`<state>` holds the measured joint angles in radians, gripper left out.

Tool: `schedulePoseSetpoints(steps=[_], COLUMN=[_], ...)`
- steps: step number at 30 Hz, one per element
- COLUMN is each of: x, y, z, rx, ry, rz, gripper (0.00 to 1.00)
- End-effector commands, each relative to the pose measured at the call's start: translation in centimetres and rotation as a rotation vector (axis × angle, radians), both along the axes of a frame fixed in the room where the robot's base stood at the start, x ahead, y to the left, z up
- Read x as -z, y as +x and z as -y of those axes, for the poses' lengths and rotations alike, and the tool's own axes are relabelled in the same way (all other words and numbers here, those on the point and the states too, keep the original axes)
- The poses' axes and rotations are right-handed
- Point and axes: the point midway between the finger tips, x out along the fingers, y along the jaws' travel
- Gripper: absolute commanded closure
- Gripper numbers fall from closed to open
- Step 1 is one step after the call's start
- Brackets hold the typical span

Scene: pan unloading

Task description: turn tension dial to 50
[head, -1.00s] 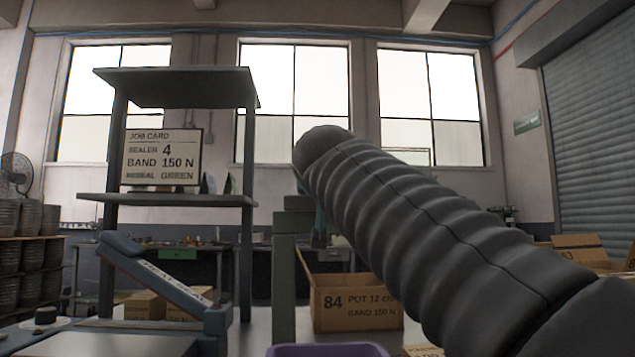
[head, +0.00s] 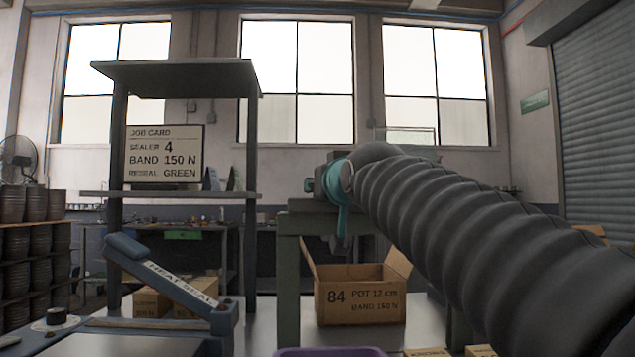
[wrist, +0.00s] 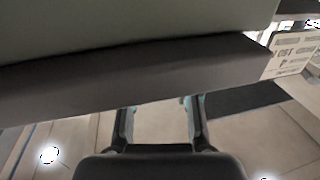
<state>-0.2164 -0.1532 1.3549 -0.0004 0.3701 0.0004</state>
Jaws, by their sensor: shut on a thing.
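A teal-and-grey device (head: 338,182) sits on a green-grey stand (head: 288,225), with a teal part hanging at its side. My arm's end overlaps its right side, so my gripper is hidden in the head view. I cannot make out a tension dial or its numbers. In the wrist view my gripper (wrist: 160,115) has its two fingers a gap apart. Their tips run behind a dark bar (wrist: 130,75) under a grey-green surface. A little teal shows beside the fingers. What they hold is hidden.
A job card (head: 164,155) reads sealer 4, band 150 N, reseal green. A heat sealer (head: 170,282) and a black knob on a white disc (head: 56,316) are at the left. An open carton (head: 360,300) stands behind a purple bin (head: 330,351).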

Motion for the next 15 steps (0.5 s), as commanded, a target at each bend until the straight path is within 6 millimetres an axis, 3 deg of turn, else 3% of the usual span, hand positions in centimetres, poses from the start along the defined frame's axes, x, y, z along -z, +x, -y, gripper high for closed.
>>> schedulePoseSetpoints(steps=[5, 6, 9, 15], x=[0.13, 0.12, 0.08, 0.0], y=[0.06, 0.06, 0.05, 0.01], z=[-0.02, -0.01, 0.03, 0.11], rx=[0.0, 0.0, 0.001, 0.002], ry=[0.001, 0.001, 0.001, 0.0], rz=[-0.002, -0.002, -0.001, 0.0], gripper=[1.0, 0.66, 0.42, 0.42])
